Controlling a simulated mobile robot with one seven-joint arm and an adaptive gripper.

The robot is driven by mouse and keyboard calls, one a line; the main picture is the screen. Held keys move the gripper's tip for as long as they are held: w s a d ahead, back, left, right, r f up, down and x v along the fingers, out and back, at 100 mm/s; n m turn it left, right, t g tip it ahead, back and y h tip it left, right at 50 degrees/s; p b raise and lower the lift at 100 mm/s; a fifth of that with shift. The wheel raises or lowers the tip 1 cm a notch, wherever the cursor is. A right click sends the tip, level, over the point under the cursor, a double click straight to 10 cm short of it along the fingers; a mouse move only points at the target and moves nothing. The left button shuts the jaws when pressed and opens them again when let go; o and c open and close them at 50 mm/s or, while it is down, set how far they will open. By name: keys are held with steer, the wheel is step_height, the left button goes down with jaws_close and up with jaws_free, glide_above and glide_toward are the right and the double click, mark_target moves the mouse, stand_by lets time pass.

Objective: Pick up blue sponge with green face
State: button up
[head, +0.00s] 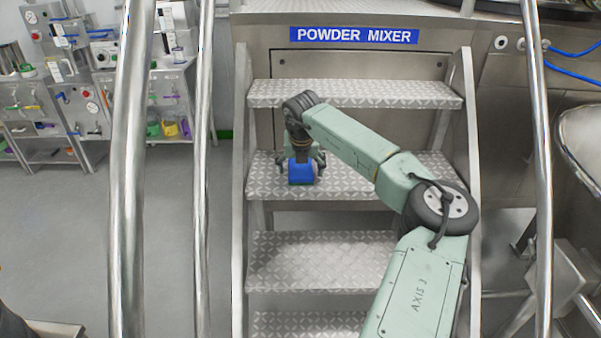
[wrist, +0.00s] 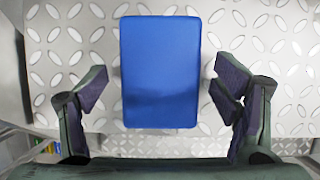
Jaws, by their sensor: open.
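The blue sponge (head: 302,170) lies on a diamond-plate step, near the step's left end in the head view. A thin green edge shows along its lower side there. In the wrist view the sponge (wrist: 161,72) is a blue rectangle, its green face hidden. My gripper (head: 303,165) is over the step at the sponge. In the wrist view my gripper (wrist: 165,92) is open, with one finger on each side of the sponge and a gap on both sides. Nothing is held.
The step (head: 380,185) is one of several metal stair treads under the POWDER MIXER sign (head: 354,36). A tread (head: 355,93) is above and behind the sponge. Metal handrails (head: 203,180) stand left and right. Benches with equipment are at the far left.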

mark_target(300, 168)
steer(key=shift+c, duration=0.4)
steer(key=c, duration=0.9)
steer(key=shift+r, duration=0.15)
steer(key=shift+r+p, duration=0.2)
steer(key=shift+p, duration=0.3)
steer(key=shift+r+b, duration=0.25)
steer(key=shift+b, duration=0.3)
step_height(300, 168, up, 2)
steer(key=shift+r+b, duration=0.2)
steer(key=shift+b, duration=0.45)
steer(key=s+d+r+b, duration=0.1)
steer(key=s+d+b, duration=0.1)
steer(key=s, duration=0.5)
steer(key=s+d+b, duration=0.2)
steer(key=s+b, duration=0.1)
steer(key=s, duration=0.5)
steer(key=shift+s+d+r, duration=0.15)
steer(key=shift+s+r, duration=0.05)
steer(key=shift+r, duration=0.2)
